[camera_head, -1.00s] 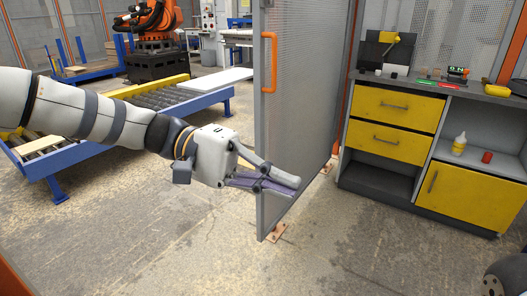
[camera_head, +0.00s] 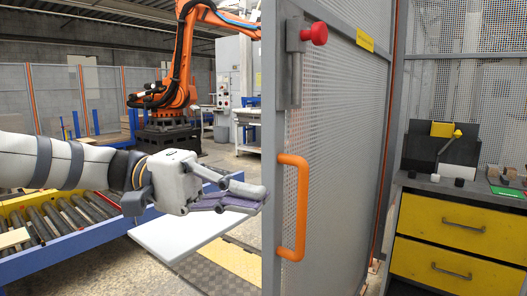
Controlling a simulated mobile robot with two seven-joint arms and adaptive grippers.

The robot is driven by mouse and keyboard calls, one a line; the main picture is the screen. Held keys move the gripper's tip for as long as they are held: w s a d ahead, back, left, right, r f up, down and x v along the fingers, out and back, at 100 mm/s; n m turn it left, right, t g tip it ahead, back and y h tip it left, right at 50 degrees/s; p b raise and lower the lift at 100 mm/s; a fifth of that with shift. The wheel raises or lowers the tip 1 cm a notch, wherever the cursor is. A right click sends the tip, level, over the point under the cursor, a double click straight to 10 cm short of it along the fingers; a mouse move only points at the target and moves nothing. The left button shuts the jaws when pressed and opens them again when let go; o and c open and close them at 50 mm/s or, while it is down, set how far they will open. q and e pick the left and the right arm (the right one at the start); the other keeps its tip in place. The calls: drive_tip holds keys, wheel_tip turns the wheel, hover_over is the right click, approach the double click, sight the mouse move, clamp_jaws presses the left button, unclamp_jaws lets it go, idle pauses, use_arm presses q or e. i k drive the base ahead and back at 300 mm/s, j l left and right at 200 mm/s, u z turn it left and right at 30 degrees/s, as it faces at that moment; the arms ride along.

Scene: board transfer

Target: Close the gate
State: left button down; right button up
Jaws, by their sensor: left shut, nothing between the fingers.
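The gate (camera_head: 335,150) is a grey-framed mesh panel that stands upright and open, angled away from me towards an orange post on its right. It has an orange handle (camera_head: 303,205) near its free edge and a red knob (camera_head: 318,34) on a latch above that. My left gripper (camera_head: 254,196) is shut and empty. Its fingertips are at the left of the gate's free edge, at about handle height; whether they touch the edge I cannot tell. My right gripper is not in view.
A roller conveyor (camera_head: 62,222) with a blue frame stands at the left, with a pale board (camera_head: 185,236) at its end. An orange robot arm (camera_head: 183,65) stands behind. A yellow-drawer cabinet (camera_head: 462,226) is at the right of the gate.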

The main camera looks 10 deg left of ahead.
sight(276, 71)
drive_tip(key=i+j+z, duration=0.15)
drive_tip(key=i, duration=0.25)
drive_tip(key=i+j+z, duration=0.1)
drive_tip(key=i+j, duration=0.15)
drive_tip(key=i, duration=0.2)
drive_tip(key=j+z, duration=0.35)
drive_tip(key=j, duration=0.45)
drive_tip(key=i+u, duration=0.05)
